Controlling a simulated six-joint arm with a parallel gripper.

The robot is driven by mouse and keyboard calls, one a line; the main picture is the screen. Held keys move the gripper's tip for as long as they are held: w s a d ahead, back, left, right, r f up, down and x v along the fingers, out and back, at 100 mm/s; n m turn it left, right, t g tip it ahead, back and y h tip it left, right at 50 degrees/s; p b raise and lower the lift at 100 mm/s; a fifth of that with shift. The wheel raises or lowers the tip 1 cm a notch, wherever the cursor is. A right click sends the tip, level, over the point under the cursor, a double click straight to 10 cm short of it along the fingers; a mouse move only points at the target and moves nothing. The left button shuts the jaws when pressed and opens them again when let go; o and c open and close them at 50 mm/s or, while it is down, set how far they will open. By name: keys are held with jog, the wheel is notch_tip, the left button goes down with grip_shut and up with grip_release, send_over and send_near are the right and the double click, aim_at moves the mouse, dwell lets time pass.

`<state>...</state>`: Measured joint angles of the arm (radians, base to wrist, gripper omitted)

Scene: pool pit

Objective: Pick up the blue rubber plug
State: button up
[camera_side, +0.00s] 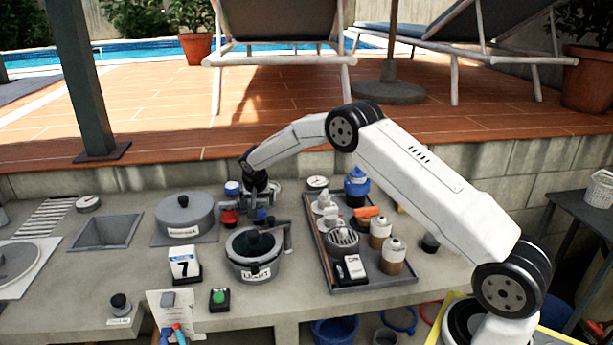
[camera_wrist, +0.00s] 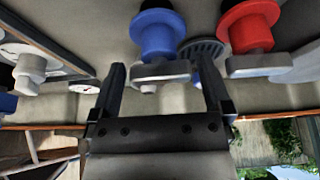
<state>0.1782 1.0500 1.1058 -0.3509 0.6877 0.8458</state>
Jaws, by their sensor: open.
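In the wrist view a blue part (camera_wrist: 158,30) with a wide flange and black top, apparently the blue rubber plug, lies just beyond my open gripper (camera_wrist: 160,80). It sits roughly in line with the gap between the fingers, with a grey bar (camera_wrist: 160,72) at its near end. Nothing is held between the fingers. In the side view the small blue part (camera_side: 262,215) is just below my gripper (camera_side: 258,200), partly hidden. I cannot tell whether a finger touches it.
A similar red part (camera_side: 229,217) is close beside it; it also shows in the wrist view (camera_wrist: 248,28). A lidded pot (camera_side: 254,250) stands in front and a larger pot (camera_side: 185,217) to the left. A grey tray (camera_side: 375,283) with bottles stands to the right.

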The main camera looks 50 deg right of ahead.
grip_shut()
jog(key=shift+r, duration=0.15)
dwell(0.4)
jog(key=shift+r, duration=0.6)
jog(key=s+a+r, duration=0.3)
jog(key=s+r, duration=0.8)
jog(key=s, duration=0.2)
jog(key=shift+s+r, duration=0.25)
jog(key=shift+s, duration=0.1)
